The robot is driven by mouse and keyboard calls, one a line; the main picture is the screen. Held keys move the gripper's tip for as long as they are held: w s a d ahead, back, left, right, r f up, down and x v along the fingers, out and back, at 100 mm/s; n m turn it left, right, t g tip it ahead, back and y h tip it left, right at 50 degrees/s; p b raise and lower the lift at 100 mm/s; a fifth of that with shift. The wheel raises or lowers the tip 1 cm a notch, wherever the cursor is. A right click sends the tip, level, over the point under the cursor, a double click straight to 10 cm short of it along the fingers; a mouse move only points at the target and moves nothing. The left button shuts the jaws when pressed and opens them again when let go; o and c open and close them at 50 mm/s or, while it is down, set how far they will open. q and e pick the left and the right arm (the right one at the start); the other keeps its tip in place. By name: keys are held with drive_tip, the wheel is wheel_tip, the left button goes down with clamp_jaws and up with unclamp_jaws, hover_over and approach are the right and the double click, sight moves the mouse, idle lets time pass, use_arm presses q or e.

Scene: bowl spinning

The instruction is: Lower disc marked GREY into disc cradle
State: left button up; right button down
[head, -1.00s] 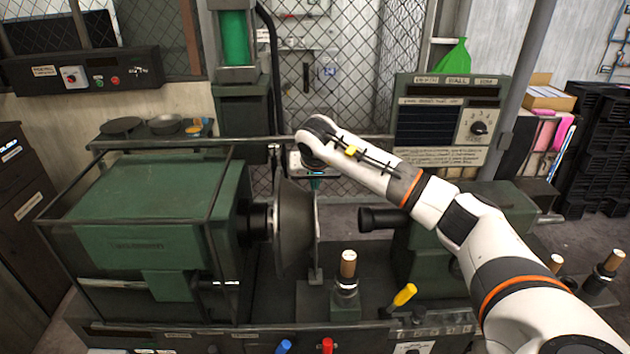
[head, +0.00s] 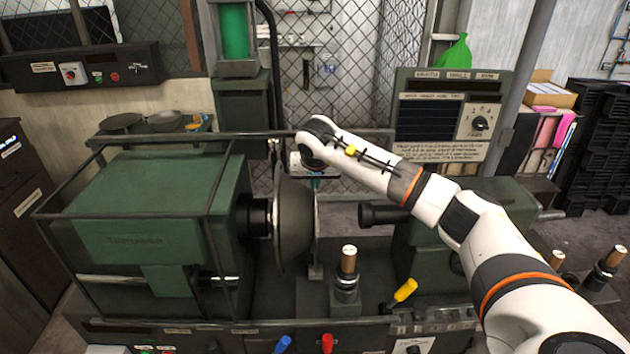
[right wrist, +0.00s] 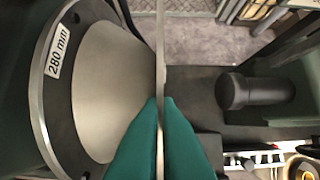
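A thin metal disc (head: 317,228) stands upright, edge-on to me, just right of the grey dome-shaped form (head: 293,225) on the green machine. My right gripper (head: 314,178) reaches in from the right and is at the disc's upper edge. In the right wrist view its two green fingertips (right wrist: 160,105) are closed on the disc, which shows as a thin strip (right wrist: 160,50) between them. A small metal support (head: 316,272) stands under the disc and may be the cradle; I cannot tell whether they touch. No GREY marking is readable. My left gripper is out of view.
A black tailstock cylinder (head: 383,215) points at the disc from the right, with a gap between. A wooden-topped post (head: 348,262) and a yellow-handled lever (head: 404,291) stand in front. A guard frame (head: 205,240) encloses the machine's left. The form carries a "280 mm" label (right wrist: 61,50).

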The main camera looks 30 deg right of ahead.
drive_tip(key=shift+f, duration=0.15)
drive_tip(key=c, duration=1.6)
unclamp_jaws()
drive_tip(key=shift+s+f, duration=0.1)
drive_tip(key=shift+b+v, duration=2)
drive_tip(key=shift+v, duration=4.05)
drive_tip(key=shift+a, duration=0.1)
